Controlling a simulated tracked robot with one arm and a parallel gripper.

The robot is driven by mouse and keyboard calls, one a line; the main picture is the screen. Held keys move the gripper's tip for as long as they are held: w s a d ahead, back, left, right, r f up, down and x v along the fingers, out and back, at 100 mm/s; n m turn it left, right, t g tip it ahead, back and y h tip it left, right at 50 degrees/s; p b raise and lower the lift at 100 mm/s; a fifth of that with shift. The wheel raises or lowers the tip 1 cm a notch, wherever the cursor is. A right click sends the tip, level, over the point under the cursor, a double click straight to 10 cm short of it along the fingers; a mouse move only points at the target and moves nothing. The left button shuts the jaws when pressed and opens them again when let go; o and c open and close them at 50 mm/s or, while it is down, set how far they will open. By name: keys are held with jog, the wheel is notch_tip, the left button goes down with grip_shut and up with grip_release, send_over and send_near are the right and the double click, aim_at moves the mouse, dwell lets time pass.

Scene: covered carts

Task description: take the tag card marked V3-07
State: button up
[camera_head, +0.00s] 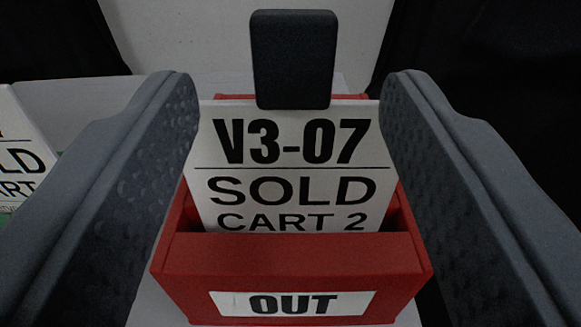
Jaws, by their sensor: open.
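The tag card (291,172) is white with black print reading V3-07, SOLD, CART 2. It stands upright in a red box (290,258) labelled OUT, and its lower part is hidden behind the box's front wall. A dark grey block-like tab (293,58) rises at the card's top edge; I cannot tell how it is joined. My gripper (290,95) is open, with one finger at the left and one at the right of the card. The fingers appear close to the card's side edges; whether they touch it I cannot tell.
Another white card (22,160), partly cut off, shows LD and RT at the left edge, with a bit of green below it. A pale surface lies under and behind the red box. Dark areas fill the upper left and right.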

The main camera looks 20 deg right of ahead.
aim_at(288, 52)
jog(key=shift+r+b+x, duration=0.15)
jog(key=shift+b+x, duration=0.1)
jog(key=shift+x, duration=1.05)
jog(key=shift+r+b+x, duration=0.2)
jog(key=shift+b+x, duration=0.05)
jog(key=shift+x, duration=1)
jog(key=shift+c, duration=0.3)
grip_shut()
notch_tip(288, 52, up, 16)
jog(key=p, duration=0.3)
jog(key=shift+p, duration=0.35)
jog(key=shift+f, duration=0.1)
